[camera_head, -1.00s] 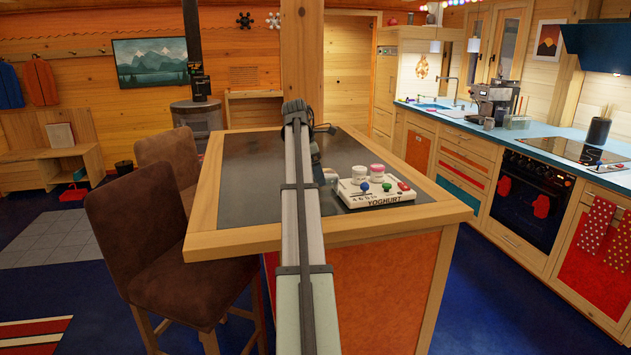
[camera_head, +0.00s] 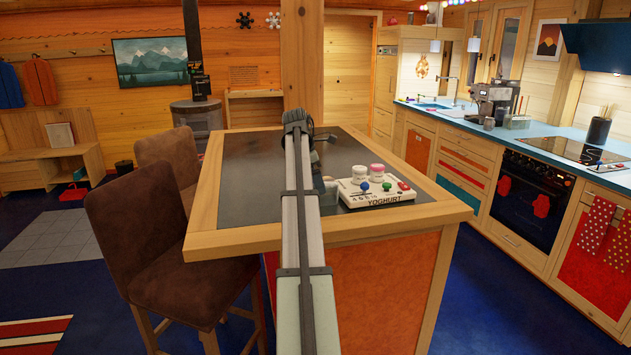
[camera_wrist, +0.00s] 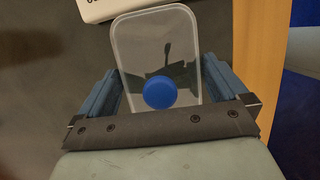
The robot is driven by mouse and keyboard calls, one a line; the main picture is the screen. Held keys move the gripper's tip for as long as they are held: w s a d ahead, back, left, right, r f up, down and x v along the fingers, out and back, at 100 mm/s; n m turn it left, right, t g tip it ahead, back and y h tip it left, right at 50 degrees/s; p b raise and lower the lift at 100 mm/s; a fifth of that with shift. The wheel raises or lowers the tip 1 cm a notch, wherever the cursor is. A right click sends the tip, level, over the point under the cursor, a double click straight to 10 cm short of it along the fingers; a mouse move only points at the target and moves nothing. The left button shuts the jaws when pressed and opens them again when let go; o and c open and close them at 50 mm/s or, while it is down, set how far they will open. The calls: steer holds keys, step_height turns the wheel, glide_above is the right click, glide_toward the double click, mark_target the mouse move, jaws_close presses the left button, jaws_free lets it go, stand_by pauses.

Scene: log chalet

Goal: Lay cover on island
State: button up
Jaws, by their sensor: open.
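A clear, see-through cover with rounded corners and a round blue knob (camera_wrist: 160,91) shows in the wrist view. It lies between the two blue fingers of my gripper (camera_wrist: 159,84). The fingers are spread on either side of it, and I cannot tell whether they touch it. The dark top of the island (camera_head: 240,190), with its wooden rim, is below. A white yoghurt maker (camera_head: 388,198) stands on the island to the right of my arm.
The yoghurt maker carries white jars, one with a pink lid (camera_head: 378,168), and coloured knobs. Its edge shows at the top of the wrist view (camera_wrist: 100,8). Brown chairs (camera_head: 145,235) stand at the island's left. The island top left of my arm is clear.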

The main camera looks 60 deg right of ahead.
steer(key=v, duration=1.2)
